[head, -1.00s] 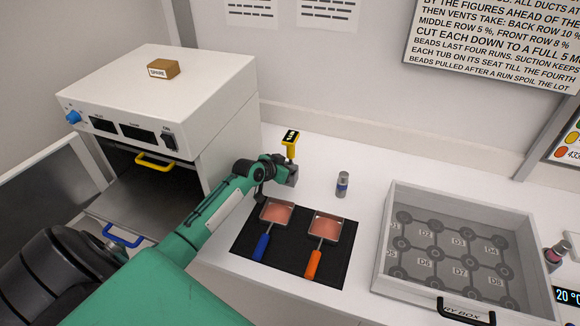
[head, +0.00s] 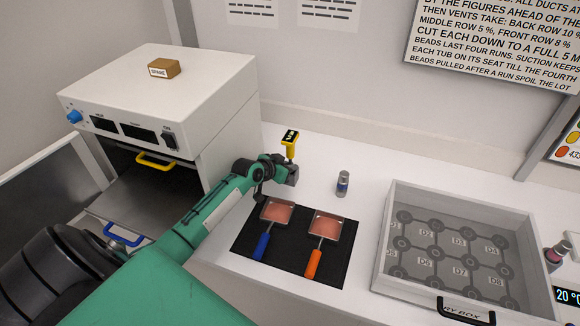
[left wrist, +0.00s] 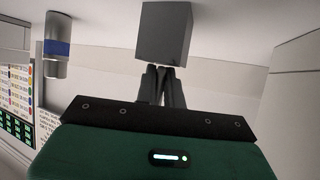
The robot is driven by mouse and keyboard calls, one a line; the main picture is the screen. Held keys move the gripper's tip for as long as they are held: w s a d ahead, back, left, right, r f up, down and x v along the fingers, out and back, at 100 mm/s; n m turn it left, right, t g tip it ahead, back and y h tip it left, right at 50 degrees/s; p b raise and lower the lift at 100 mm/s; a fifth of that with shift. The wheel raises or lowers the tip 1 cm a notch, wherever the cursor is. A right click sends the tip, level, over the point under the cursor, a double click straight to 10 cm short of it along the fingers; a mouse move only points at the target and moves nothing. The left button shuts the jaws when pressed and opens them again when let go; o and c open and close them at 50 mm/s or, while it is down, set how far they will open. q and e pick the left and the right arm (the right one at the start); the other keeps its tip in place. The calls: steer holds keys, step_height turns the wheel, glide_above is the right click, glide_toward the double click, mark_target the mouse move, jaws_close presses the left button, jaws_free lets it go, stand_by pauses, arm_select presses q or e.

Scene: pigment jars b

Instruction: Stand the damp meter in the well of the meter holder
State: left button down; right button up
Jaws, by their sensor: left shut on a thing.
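The damp meter (head: 290,146) has a yellow body and a black display on top, and shows upright in the head view. My left gripper (head: 279,168) is shut on it. A plain grey block (head: 292,176), which looks like the meter holder, is directly below the meter. In the left wrist view, which is upside down, the grey block (left wrist: 163,35) is just past my dark fingers (left wrist: 160,84). The meter's yellow body does not show there. The meter's foot and the well are hidden, so I cannot tell whether the foot is inside. My right gripper is not in view.
A small grey jar with a blue band (head: 343,184) stands to the right of the block. Two scoops, blue-handled (head: 263,245) and orange-handled (head: 313,263), lie on a black mat (head: 285,254) in front. A white oven (head: 150,95) is left, a clear-topped box (head: 384,240) right.

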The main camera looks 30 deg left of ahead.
arm_select(q)
steer(key=shift+s+a+f, duration=0.3)
steer(key=shift+s+f, duration=0.1)
steer(key=shift+f, duration=0.25)
